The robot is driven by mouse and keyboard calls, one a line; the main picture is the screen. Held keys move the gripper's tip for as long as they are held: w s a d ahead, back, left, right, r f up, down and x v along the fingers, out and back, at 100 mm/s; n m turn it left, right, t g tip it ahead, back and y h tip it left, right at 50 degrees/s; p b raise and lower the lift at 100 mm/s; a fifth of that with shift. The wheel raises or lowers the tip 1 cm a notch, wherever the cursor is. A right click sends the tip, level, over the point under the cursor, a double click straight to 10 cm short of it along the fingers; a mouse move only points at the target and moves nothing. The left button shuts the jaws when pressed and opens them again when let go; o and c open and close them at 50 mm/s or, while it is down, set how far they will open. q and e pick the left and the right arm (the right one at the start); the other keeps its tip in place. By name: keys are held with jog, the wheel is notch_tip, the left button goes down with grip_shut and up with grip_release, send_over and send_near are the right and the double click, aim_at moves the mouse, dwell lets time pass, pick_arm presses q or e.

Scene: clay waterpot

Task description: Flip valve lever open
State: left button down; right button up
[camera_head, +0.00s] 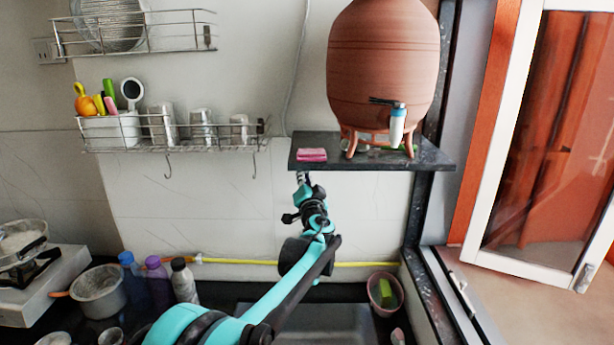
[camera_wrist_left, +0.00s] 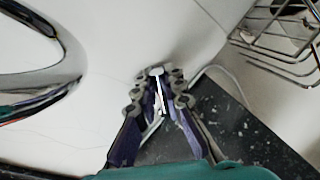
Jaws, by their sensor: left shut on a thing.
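The clay pot (camera_head: 382,65) stands on a dark shelf (camera_head: 430,158). Its tap (camera_head: 397,124) has a white and blue body with a black lever (camera_head: 384,101) pointing left. My left gripper (camera_head: 302,178) is below the shelf's front left part, apart from the tap lever. In the left wrist view, my left gripper (camera_wrist_left: 160,88) has its fingers close together on a small white piece (camera_wrist_left: 158,73). I cannot tell whether this piece is a valve lever. The fingers hide much of it. The pot's tap does not show in the wrist view. My right gripper is out of view.
A pink sponge (camera_head: 311,155) lies on the shelf above my gripper. A wire rack (camera_head: 190,132) with cups hangs at left. A yellow hose (camera_head: 375,264) runs along the wall. A bucket (camera_head: 387,292) stands at lower right. A curved chrome part (camera_wrist_left: 40,60) shows in the wrist view.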

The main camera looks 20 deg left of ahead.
pick_arm(q)
jog(key=m, duration=0.1)
jog(key=r+m+p, duration=0.1)
jog(key=m, duration=0.1)
jog(key=a+m+t+h, duration=0.1)
jog(key=m, duration=0.1)
jog(key=shift+s+r+p, duration=0.15)
jog(key=shift+r+p, duration=0.05)
jog(key=shift+p, duration=0.1)
jog(key=m, duration=0.2)
jog(key=r+m+h+p, duration=0.1)
jog(key=m, duration=0.3)
jog(key=shift+a+r+m+t+h+p, duration=0.2)
jog(key=shift+r+m+t+h+p, duration=0.1)
jog(key=shift+m+t+p, duration=0.1)
jog(key=c, duration=1.6)
grip_release()
jog(key=v, duration=1.2)
